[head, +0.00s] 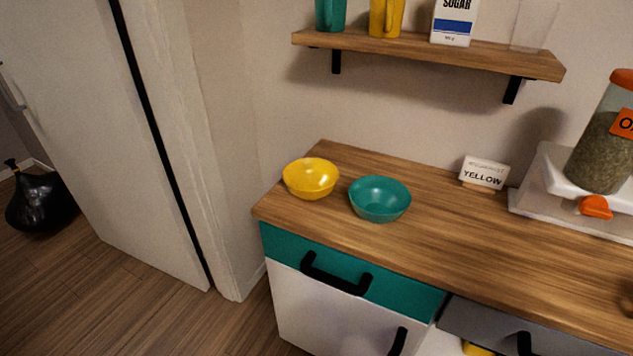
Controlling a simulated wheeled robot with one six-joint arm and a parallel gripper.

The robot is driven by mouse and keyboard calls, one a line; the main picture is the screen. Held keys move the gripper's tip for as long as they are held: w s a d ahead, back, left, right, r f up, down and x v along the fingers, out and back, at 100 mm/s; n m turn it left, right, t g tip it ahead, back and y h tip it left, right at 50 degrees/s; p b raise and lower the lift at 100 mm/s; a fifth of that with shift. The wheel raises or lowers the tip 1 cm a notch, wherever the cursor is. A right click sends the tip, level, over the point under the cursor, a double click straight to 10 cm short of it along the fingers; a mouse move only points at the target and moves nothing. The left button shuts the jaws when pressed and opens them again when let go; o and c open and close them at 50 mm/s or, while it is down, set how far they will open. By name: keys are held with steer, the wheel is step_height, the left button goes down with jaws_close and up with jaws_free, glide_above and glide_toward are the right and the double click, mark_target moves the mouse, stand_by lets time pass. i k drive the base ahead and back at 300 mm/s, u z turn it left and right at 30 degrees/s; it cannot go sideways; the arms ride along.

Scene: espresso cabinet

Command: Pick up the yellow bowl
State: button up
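The yellow bowl (311,180) stands upright near the left end of the wooden countertop (450,235). It looks empty. A teal bowl (379,199) stands close to its right and slightly nearer the front edge. My gripper is not in view.
A small sign reading "YELLOW" (483,173) and a dispenser (598,150) stand to the right. A wall shelf (430,52) with cups and a sugar box hangs above. A teal drawer (340,275) with a black handle is below the bowls. The counter's middle is clear.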

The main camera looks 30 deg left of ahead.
mark_target(307, 179)
steer(key=u, duration=1.65)
steer(key=i, duration=0.9)
steer(key=z, duration=0.45)
